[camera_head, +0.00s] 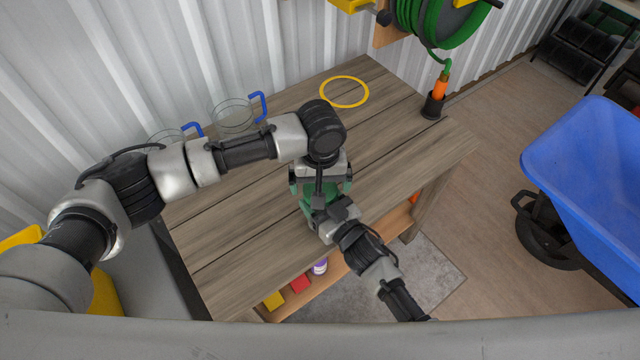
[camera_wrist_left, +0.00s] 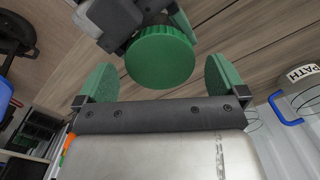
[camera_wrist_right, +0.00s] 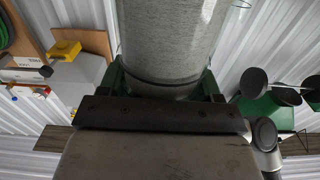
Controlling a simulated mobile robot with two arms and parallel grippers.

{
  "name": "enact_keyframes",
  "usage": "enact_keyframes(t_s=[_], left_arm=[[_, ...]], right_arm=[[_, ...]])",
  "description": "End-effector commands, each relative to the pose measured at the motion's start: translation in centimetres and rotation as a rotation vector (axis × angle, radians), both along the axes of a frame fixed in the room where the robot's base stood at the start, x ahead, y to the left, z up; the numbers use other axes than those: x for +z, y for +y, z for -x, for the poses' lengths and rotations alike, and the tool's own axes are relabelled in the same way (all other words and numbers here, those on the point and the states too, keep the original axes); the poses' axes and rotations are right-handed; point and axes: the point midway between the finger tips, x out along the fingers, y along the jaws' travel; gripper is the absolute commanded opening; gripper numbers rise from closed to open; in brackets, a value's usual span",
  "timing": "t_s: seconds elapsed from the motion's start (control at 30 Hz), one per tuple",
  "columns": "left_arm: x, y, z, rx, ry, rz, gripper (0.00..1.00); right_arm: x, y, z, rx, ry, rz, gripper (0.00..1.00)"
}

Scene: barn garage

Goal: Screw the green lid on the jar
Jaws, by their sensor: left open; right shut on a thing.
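The round green lid (camera_wrist_left: 160,57) shows from above in the left wrist view, between the two green fingers of my left gripper (camera_wrist_left: 158,82). The fingers stand apart on either side, with visible gaps to the lid. In the head view my left gripper (camera_head: 320,178) is over the workbench, above my right gripper (camera_head: 322,212). In the right wrist view my right gripper (camera_wrist_right: 160,85) is shut on the clear jar (camera_wrist_right: 172,35), which has grey contents. The jar is hidden under the lid in the left wrist view. How tightly the lid sits on it cannot be seen.
The wooden workbench (camera_head: 250,250) carries a yellow ring (camera_head: 344,107) and two clear containers with blue handles (camera_head: 258,105) near the wall. An orange nozzle stands in a dark holder (camera_head: 432,107) at the far corner. A blue wheelbarrow (camera_head: 585,165) is on the right.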

Motion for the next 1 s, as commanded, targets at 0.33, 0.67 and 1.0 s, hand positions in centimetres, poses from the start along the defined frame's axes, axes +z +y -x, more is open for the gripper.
enact_keyframes(t_s=[0.33,0.67,1.0], left_arm=[[3.0,0.0,0.0,0.001,0.0,0.0,1.0],[4.2,0.0,-0.1,0.046,-0.006,0.001,1.0],[6.5,0.0,0.0,0.174,0.0,-0.001,1.0]], right_arm=[[0.0,0.0,0.0,0.0,0.001,0.001,0.0],[0.0,0.0,0.0,0.0,0.0,0.0,0.0],[0.0,0.0,0.0,0.0,0.0,0.0,0.0]])
